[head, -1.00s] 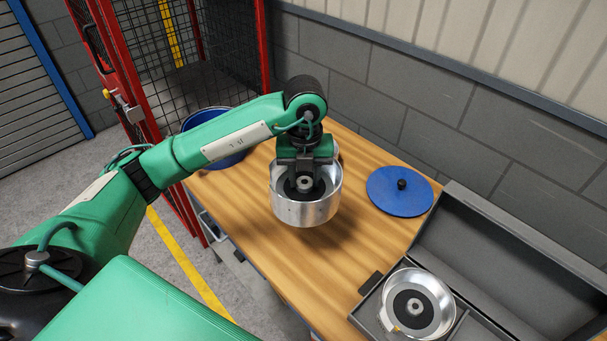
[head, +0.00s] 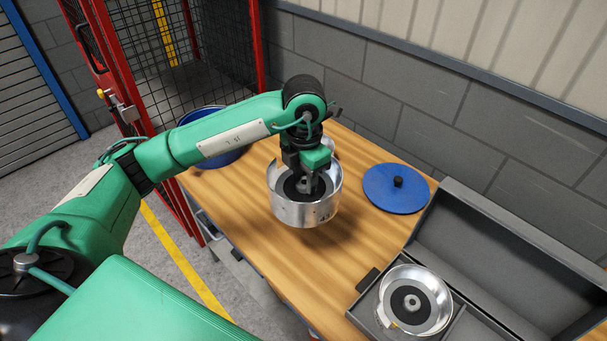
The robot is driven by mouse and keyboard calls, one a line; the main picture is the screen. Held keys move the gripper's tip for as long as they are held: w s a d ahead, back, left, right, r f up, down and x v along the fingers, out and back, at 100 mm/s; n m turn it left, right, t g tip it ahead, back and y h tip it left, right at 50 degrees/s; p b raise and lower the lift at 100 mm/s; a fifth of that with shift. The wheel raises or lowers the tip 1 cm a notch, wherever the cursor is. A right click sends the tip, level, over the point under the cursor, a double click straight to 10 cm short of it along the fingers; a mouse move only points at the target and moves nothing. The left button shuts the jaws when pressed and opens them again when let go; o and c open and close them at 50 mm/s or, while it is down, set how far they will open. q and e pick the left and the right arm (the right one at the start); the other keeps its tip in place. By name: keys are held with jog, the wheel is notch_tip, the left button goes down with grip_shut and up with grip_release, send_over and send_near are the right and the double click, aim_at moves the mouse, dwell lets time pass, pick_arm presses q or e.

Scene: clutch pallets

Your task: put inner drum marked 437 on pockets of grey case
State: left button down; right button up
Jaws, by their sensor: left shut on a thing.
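My left gripper (head: 306,190) reaches down into a silver metal drum (head: 300,213) and is shut on it. The drum is upright and looks held a little above the wooden table. Some dark marking shows on its right front wall, too small to read. The grey case (head: 452,194) stands open at the right, with its lid side at the back. A second silver drum (head: 437,287) sits in the left pocket of the case. The pocket to its right looks empty, partly cut off by the frame. My right gripper is not in view.
A blue round lid with a black knob (head: 384,201) lies on the table (head: 268,262) between the held drum and the case. A blue bin (head: 222,158) is behind my left arm. Red mesh fencing (head: 183,190) stands at the left. A grey wall runs behind.

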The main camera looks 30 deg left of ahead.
pick_arm(q)
jog(key=m, duration=0.3)
jog(key=shift+d+r+m, duration=0.15)
jog(key=shift+d+m, duration=0.05)
jog(key=shift+m, duration=0.2)
jog(key=m, duration=0.3)
jog(key=shift+d+m, duration=0.1)
jog(key=shift+m, duration=0.2)
jog(key=m, duration=0.3)
jog(key=shift+s+d+m, duration=0.15)
jog(key=shift+m, duration=0.15)
jog(key=m, duration=0.4)
jog(key=shift+s+d+m, duration=0.1)
jog(key=shift+d+m, duration=0.05)
jog(key=shift+m, duration=0.15)
jog(key=m, duration=0.3)
jog(key=shift+d+m, duration=0.15)
jog(key=shift+m, duration=0.15)
jog(key=m, duration=0.3)
jog(key=shift+s+d+m, duration=0.1)
jog(key=shift+s+m, duration=0.05)
jog(key=shift+m, duration=0.15)
jog(key=m, duration=0.4)
jog(key=shift+s+d+m, duration=0.1)
jog(key=shift+d+m, duration=0.05)
jog(key=shift+m, duration=0.15)
jog(key=shift+s+f+m, duration=0.15)
jog(key=shift+f+m, duration=0.05)
jog(key=shift+m, duration=1.4)
